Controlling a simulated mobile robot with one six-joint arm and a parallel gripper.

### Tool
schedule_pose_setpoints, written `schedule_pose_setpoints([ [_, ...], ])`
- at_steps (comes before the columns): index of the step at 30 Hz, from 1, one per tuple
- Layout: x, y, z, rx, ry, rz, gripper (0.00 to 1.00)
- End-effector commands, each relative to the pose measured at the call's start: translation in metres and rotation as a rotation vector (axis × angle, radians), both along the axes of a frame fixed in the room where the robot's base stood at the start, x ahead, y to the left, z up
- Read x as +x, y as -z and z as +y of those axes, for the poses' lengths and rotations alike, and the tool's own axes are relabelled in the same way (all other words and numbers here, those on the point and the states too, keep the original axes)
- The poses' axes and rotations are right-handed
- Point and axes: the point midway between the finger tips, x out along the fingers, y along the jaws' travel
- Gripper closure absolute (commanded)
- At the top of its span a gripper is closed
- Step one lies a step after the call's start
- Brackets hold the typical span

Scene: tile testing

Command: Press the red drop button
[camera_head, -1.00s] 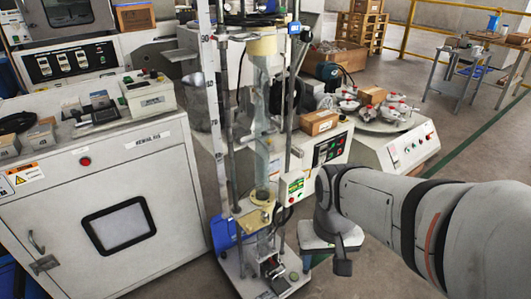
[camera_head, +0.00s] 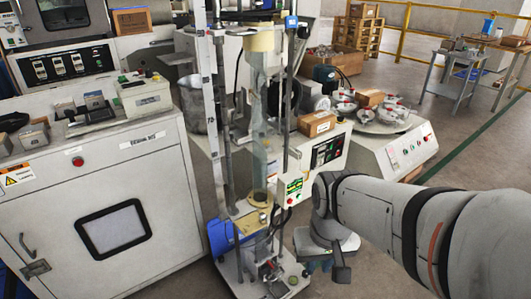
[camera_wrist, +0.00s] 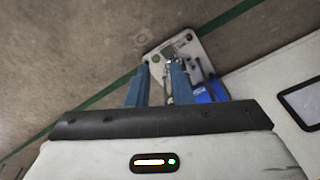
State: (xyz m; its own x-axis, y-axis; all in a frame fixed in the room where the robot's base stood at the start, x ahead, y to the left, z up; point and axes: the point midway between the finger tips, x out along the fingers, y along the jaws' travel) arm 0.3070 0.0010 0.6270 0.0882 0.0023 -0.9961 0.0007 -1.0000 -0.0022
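A small white control box (camera_head: 281,189) is mounted on the drop tester, a tall column stand with a clear tube (camera_head: 259,120). Its front carries a green patch and small coloured spots; the red drop button is too small to make out for certain. My gripper (camera_head: 314,264) hangs just right of the tester, below the box and apart from it. In the wrist view its two blue fingers (camera_wrist: 159,68) stand apart with nothing visible between them. The tester's base plate (camera_wrist: 157,58) shows beyond the fingertips; the control box is not clearly visible there.
A large white cabinet (camera_head: 165,220) stands left of the tester. Behind it are a machine with a cardboard box (camera_head: 318,124) and a round table of small parts (camera_head: 376,127). A blue object (camera_head: 221,238) sits by the tester's base.

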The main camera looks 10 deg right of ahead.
Motion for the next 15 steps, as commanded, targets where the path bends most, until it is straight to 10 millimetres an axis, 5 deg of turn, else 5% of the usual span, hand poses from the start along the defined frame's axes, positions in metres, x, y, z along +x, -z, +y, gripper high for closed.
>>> schedule_pose_setpoints([
  [7,0.0000,0.0000,0.0000,0.000,0.000,0.000,1.00],
  [15,0.0000,0.0000,0.0000,0.000,0.000,0.000,1.00],
])
